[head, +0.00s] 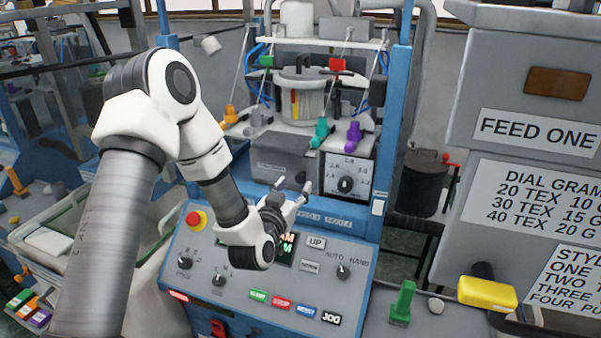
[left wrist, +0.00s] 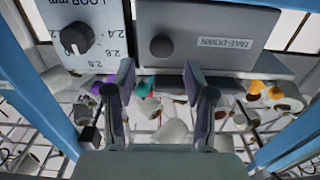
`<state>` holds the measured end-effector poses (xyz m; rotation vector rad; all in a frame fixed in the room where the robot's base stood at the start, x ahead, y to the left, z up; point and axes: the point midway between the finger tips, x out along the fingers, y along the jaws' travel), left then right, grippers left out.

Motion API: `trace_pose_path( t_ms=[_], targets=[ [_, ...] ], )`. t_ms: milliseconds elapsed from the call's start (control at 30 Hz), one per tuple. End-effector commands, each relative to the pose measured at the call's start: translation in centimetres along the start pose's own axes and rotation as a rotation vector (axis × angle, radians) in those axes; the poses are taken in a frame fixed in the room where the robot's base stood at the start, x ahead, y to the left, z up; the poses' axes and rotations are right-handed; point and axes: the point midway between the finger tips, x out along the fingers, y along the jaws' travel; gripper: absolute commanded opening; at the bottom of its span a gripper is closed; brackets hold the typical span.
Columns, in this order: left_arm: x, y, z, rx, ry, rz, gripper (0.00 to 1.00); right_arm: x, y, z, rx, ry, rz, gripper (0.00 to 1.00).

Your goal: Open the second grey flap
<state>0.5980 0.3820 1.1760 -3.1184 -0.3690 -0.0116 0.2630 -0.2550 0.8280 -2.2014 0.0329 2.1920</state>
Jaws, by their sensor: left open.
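A grey cover labelled TAKE-DOWN, with a dark round knob, shows in the left wrist view (left wrist: 205,38). In the head view the grey cover (head: 283,155) sits below the machine's cylinder, left of the white dial plate; it looks closed. I cannot tell whether it counts as the second grey flap. My left gripper (head: 292,186) is in front of its lower right part, above the control panel. In the left wrist view the gripper (left wrist: 158,82) is open and empty, its fingers below the knob. My right gripper is not in view.
The white dial plate (head: 347,178) stands right of the grey cover. The sloped control panel (head: 255,280) with buttons lies under my left arm. Blue posts (head: 397,110) flank the machine. A grey cabinet (head: 490,80) stands at right, with a yellow object (head: 487,293) below.

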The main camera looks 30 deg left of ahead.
Motion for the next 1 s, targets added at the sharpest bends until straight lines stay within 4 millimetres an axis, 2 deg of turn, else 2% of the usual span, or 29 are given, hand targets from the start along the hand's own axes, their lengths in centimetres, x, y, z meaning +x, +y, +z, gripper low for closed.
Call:
trace_pose_path(
  t_ms=[33, 200, 467, 500, 567, 633, 1000],
  targets=[
    [1.1, 0.0, -0.4, 0.003, 0.0, 0.0, 0.54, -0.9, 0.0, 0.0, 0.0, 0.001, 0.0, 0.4],
    [3.5, 0.0, -0.2, 0.002, -0.001, 0.0, 0.54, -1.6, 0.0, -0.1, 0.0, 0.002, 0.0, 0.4],
    [3.9, 0.0, 0.1, 0.0, -0.001, 0.0, 0.54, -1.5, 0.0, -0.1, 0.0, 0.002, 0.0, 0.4],
    [3.9, 0.0, 0.0, 0.0, -0.001, 0.0, 0.47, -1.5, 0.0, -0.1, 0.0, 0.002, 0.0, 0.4],
    [3.9, 0.0, 0.0, 0.0, -0.001, 0.0, 0.26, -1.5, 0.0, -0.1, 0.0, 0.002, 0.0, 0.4],
    [3.9, 0.0, 0.0, 0.0, -0.001, 0.0, 0.01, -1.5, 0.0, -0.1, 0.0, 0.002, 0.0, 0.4],
    [4.2, 0.1, 0.1, 0.0, -0.001, 0.017, 0.0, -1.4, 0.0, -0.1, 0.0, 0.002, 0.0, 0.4]
  ],
)
